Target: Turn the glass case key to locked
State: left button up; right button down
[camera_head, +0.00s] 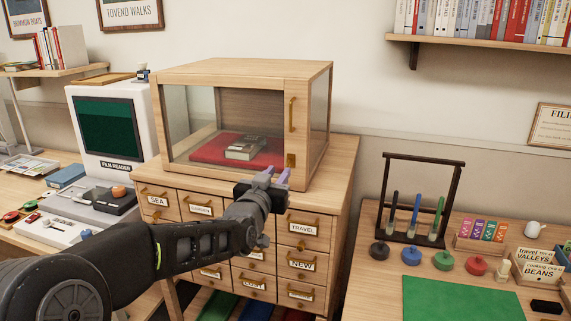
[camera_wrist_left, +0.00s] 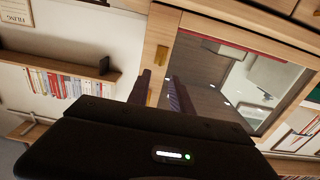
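The glass case (camera_head: 245,72) is a wooden-framed box with glass sides, standing on a drawer cabinet; its door looks shut. A brass lock plate (camera_head: 291,160) sits low on the door's right stile, under a long brass handle (camera_head: 292,114). The key is too small to make out, so its turn cannot be told. My left gripper (camera_head: 276,174) is open and empty, its fingertips just left of and below the lock plate. In the left wrist view, which is upside down, the lock plate (camera_wrist_left: 161,55) shows just beyond the gap between my left fingers (camera_wrist_left: 160,85). My right gripper is out of view.
The drawer cabinet (camera_head: 346,162) has several labelled drawers with brass pulls just below my gripper. A film reader (camera_head: 107,128) stands left. A table at right bears a dark rack (camera_head: 423,160), coloured knobs and a green mat (camera_head: 461,298). A book (camera_head: 245,148) lies inside the case.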

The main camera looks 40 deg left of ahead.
pick_arm(q)
jog(key=p+x, duration=0.2)
jog(key=x, duration=0.5)
jog(key=shift+s, duration=0.1)
jog(key=shift+c, duration=0.4)
grip_shut()
jog(key=shift+f, duration=0.1)
